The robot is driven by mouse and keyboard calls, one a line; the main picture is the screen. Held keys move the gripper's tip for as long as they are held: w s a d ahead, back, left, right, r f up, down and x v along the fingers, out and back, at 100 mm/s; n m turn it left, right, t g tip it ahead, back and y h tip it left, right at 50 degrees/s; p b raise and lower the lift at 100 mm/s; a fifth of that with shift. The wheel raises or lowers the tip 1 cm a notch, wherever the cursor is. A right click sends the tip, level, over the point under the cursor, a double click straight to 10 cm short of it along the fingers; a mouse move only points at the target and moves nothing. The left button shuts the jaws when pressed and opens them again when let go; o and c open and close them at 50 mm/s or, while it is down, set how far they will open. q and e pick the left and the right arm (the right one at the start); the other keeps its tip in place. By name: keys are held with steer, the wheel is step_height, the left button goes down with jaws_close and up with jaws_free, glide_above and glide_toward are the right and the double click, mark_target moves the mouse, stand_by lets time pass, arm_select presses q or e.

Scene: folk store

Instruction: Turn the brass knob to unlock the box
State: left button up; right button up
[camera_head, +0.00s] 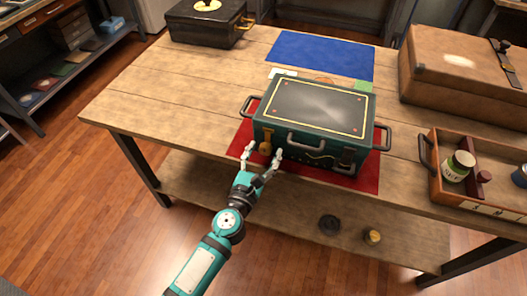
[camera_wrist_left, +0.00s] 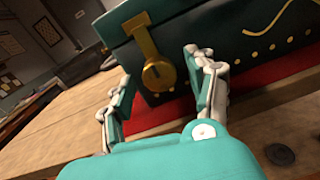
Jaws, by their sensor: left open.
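The box (camera_head: 312,122) is dark green with a black lid and gold trim, and it sits shut on a red mat (camera_head: 367,179) on the wooden table. The brass knob (camera_head: 265,148) is on the box's front face near its left end. In the left wrist view the brass knob (camera_wrist_left: 158,76) is a round disc below a brass strap. My left gripper (camera_head: 262,150) is open in front of the knob. In the left wrist view its fingers (camera_wrist_left: 157,92) stand on either side of the knob, apart from it. My right gripper is not in view.
A blue mat (camera_head: 320,55) lies behind the box. A brown suitcase (camera_head: 460,68) and a wooden tray (camera_head: 467,191) with jars stand at the right. A black case (camera_head: 207,25) stands at the back left. The table's left part is clear.

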arm_select(q)
steer(key=shift+w, duration=0.1)
steer(key=shift+c, duration=0.4)
steer(key=c, duration=0.9)
steer(key=shift+c, duration=0.8)
